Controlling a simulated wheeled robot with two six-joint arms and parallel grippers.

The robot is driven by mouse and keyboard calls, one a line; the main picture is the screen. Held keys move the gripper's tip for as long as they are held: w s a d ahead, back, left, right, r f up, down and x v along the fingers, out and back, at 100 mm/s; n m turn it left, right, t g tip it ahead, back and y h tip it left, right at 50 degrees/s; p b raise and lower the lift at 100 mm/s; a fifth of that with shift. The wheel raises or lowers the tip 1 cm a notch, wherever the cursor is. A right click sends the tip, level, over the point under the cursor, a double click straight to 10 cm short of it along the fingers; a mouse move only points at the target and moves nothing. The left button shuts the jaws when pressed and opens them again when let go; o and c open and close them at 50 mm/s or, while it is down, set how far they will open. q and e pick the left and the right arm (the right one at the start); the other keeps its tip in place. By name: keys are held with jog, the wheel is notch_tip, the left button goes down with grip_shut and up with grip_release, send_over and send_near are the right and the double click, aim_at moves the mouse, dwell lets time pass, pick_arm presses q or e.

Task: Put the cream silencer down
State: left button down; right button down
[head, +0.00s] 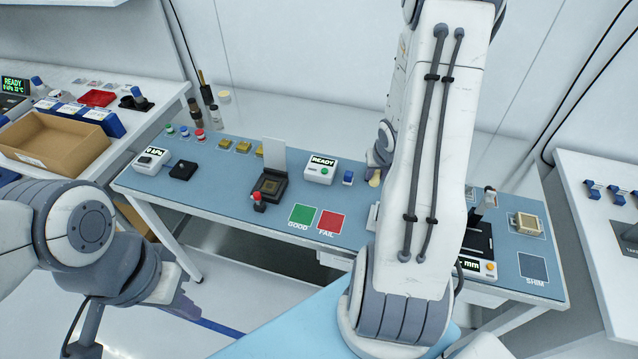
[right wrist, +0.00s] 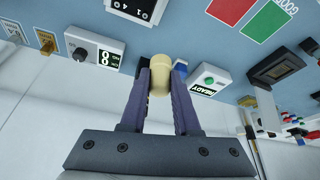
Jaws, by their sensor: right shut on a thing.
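The cream silencer (right wrist: 160,74) is a small rounded piece between the fingertips of my right gripper (right wrist: 160,84), which is shut on it. In the head view the silencer (head: 375,179) shows as a small pale bit beside my right arm, over the back of the blue bench mat (head: 235,205). My right arm hides much of that gripper there. I cannot tell how high the silencer is above the mat. My left gripper (head: 182,305) is low at the left, away from the bench; its finger opening is unclear.
A READY box (head: 320,170) and a small blue block (head: 348,177) stand left of the silencer. My right arm hides the mat's middle right.

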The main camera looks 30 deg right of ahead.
jog(key=w+a+f+b, duration=0.1)
jog(key=w+a+f, duration=0.1)
jog(key=w+a+f+b, duration=0.1)
jog(key=w+a+f, duration=0.1)
jog(key=w+a, duration=0.1)
jog(key=w+a+f+b, duration=0.1)
jog(key=w+a+f, duration=0.1)
jog(key=a, duration=0.1)
jog(key=shift+w+a+f, duration=0.1)
jog(key=shift+w+f, duration=0.1)
jog(key=shift+w, duration=0.1)
jog(key=shift+w+a+f, duration=0.15)
jog(key=shift+f, duration=2.1)
jog(key=shift+f, duration=0.1)
